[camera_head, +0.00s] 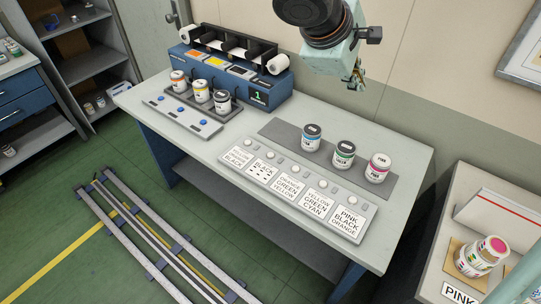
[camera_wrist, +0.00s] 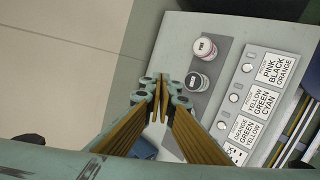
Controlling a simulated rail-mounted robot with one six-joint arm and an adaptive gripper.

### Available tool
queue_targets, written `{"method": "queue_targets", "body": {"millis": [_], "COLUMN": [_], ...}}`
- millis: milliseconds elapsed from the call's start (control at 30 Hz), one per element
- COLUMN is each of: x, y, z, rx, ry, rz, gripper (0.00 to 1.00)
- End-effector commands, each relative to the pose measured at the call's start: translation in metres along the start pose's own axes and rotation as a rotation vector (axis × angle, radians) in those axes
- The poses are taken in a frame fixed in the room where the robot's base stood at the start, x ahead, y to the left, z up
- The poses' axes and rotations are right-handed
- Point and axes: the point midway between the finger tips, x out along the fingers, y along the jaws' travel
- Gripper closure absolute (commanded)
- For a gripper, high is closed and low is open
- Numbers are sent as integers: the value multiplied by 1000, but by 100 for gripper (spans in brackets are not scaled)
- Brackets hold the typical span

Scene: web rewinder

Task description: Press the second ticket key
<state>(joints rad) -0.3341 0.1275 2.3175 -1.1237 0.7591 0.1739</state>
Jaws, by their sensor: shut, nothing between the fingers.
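A pale ticket panel (camera_head: 358,236) lies along the front of the bench, with a row of white ticket cards, each with a round key behind it. My gripper (camera_head: 357,82) is shut and empty, raised above the back right of the bench, well apart from the panel. In the wrist view my gripper (camera_wrist: 157,80) points toward the bench. The third card, ORANGE GREEN YELLOW (camera_wrist: 243,130), shows there; my fingers seem to hide the second key.
Three lidded jars (camera_head: 344,154) stand on a grey mat behind the panel. A blue machine (camera_head: 262,93) with a green "1" display, three more jars and a blue-button strip (camera_head: 182,117) are at left.

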Motion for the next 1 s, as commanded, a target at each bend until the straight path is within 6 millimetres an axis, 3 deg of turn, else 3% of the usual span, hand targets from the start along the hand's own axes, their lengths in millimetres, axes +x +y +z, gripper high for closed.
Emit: {"method": "queue_targets", "body": {"millis": [467,1000], "x": [45,83], "y": [-39,-121], "z": [-111,-232], "rx": [-278,-578], "ry": [40,118], "rz": [81,160], "gripper": [100,100]}}
